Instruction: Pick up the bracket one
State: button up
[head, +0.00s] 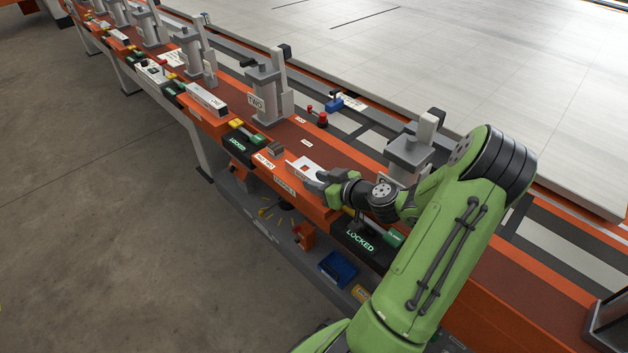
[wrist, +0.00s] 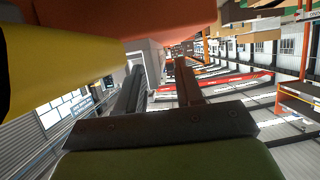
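My gripper (head: 318,179) is at the front edge of the orange bench, beside a white piece with a square opening or mark (head: 302,167). I cannot tell whether this piece is bracket one or whether the gripper touches it. In the wrist view the two fingers of my gripper (wrist: 160,76) stand apart with a clear gap and nothing seen between them. No part that I can surely name as bracket one shows; my gripper and arm hide some of the bench there.
The orange bench (head: 327,157) carries a grey clamp tower marked TWO (head: 264,97), another tower (head: 408,152) behind my arm, a small grey-brown block (head: 275,149) and a red button (head: 322,119). LOCKED units (head: 238,144) line the front. A blue bin (head: 339,267) sits below. Floor at left is clear.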

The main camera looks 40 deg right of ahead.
jog(key=shift+w, duration=0.2)
grip_shut()
